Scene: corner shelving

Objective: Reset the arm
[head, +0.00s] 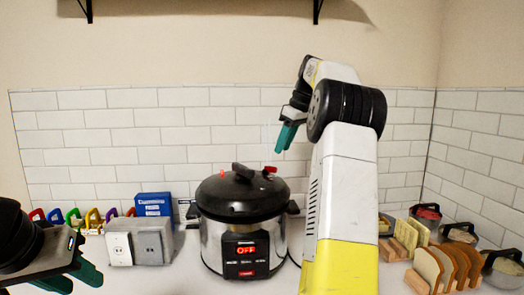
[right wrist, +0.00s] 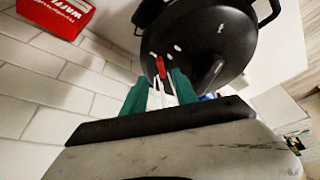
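My right arm reaches up through the middle of the head view. Its gripper (head: 287,137) has green fingers and hangs in front of the tiled wall, above the pressure cooker (head: 242,225). In the right wrist view my right gripper (right wrist: 160,93) shows its two green fingers apart, with nothing held between them. The cooker's black lid (right wrist: 205,40) and red valve (right wrist: 160,67) show beyond the fingertips. My left gripper (head: 72,277) is low at the left edge of the head view, its green fingers apart and empty.
The cooker's display reads OFF. Left of it are a grey outlet block (head: 140,241), a blue box (head: 154,204) and coloured clips. At right are bread slices in a rack (head: 447,267) and lidded bowls (head: 503,268). A shelf (head: 210,7) hangs above. A red box (right wrist: 55,15) shows in the wrist view.

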